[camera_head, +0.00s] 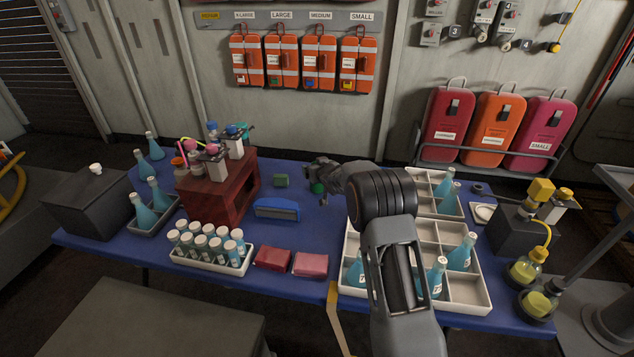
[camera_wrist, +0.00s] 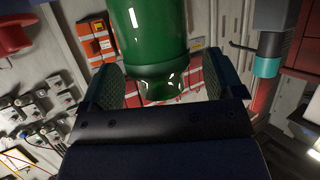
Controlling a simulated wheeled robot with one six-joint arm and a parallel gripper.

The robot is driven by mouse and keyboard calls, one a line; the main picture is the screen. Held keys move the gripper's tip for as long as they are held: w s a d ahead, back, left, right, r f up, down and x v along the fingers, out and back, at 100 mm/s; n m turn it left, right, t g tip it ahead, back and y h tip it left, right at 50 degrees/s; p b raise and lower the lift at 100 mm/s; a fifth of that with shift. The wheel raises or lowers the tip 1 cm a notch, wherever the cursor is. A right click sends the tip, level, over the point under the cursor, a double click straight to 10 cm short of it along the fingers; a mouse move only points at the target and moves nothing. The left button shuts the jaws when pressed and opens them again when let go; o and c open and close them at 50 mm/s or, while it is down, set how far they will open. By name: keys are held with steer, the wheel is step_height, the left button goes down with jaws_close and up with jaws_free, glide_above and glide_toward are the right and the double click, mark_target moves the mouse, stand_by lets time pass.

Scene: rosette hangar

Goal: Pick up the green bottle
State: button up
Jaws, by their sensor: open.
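The green bottle (camera_wrist: 160,40) is large in the wrist view, between the two finger pads of my gripper (camera_wrist: 163,68). The jaws are open, and a gap shows on each side of the bottle. In the head view my gripper (camera_head: 316,180) is over the back middle of the blue table. Only a small green part of the bottle (camera_head: 318,188) shows there beside the fingers. The rest of it is hidden by my gripper and arm.
A dark red box (camera_head: 222,195) stands further left. White divided trays (camera_head: 466,290) with teal bottles are at the right. A white vial rack (camera_head: 210,262) is in front.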

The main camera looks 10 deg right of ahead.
steer(key=c, duration=1.2)
